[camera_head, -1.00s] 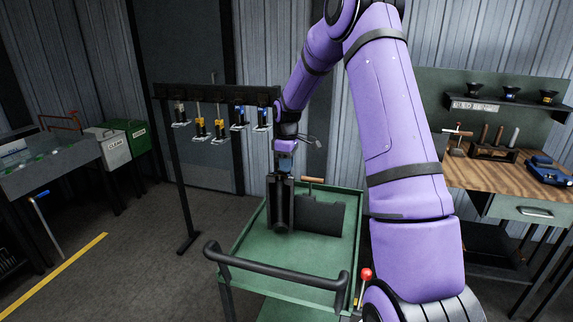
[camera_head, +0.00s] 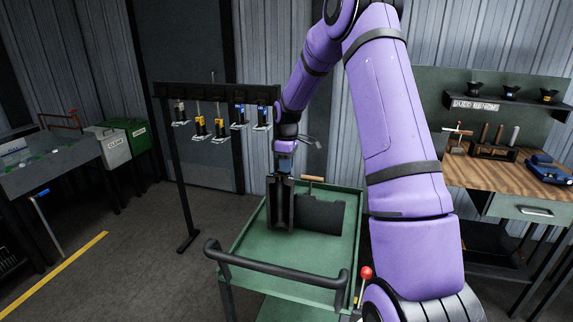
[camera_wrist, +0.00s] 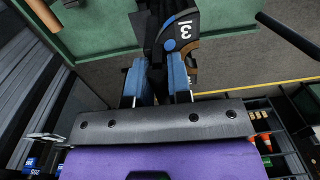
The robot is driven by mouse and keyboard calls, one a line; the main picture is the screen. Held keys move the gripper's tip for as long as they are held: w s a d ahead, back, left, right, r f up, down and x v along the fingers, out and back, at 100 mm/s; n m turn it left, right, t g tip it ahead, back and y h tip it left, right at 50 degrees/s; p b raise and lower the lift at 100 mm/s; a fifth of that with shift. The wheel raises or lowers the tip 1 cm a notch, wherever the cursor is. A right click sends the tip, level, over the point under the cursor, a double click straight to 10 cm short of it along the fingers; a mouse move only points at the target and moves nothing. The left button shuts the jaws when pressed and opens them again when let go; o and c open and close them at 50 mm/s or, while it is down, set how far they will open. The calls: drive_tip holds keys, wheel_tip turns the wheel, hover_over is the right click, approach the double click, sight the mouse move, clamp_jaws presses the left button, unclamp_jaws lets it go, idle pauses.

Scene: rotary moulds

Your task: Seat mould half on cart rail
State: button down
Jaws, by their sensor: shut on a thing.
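My gripper (camera_head: 285,166) is over the green cart (camera_head: 258,272), pointing down. In the wrist view its two blue fingers (camera_wrist: 161,83) are shut on a dark piece, which I take to be the mould half (camera_wrist: 183,27). That piece has a blue dot, a white number mark and a brownish edge. In the head view a dark upright shape (camera_head: 280,208) stands below my gripper at the cart top; I cannot tell there where the mould half ends and the rail begins. Contact with the rail is hidden.
A dark block (camera_head: 320,216) is on the cart beside the upright shape, near a wooden handle (camera_head: 312,179). The cart's black push bar (camera_head: 280,273) is at the front. A rack with hanging tools (camera_head: 218,95) stands behind left. A workbench (camera_head: 515,182) is at right.

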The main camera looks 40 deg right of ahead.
drive_tip(key=shift+w+f, duration=0.1)
drive_tip(key=shift+f, duration=0.15)
idle(0.4)
drive_tip(key=c, duration=1.1)
unclamp_jaws()
drive_tip(key=shift+c, duration=0.2)
drive_tip(key=shift+o, duration=0.8)
drive_tip(key=shift+f, duration=0.15)
drive_tip(key=r, duration=1.1)
drive_tip(key=shift+d, duration=0.2)
wheel_tip(320, 180, up, 7)
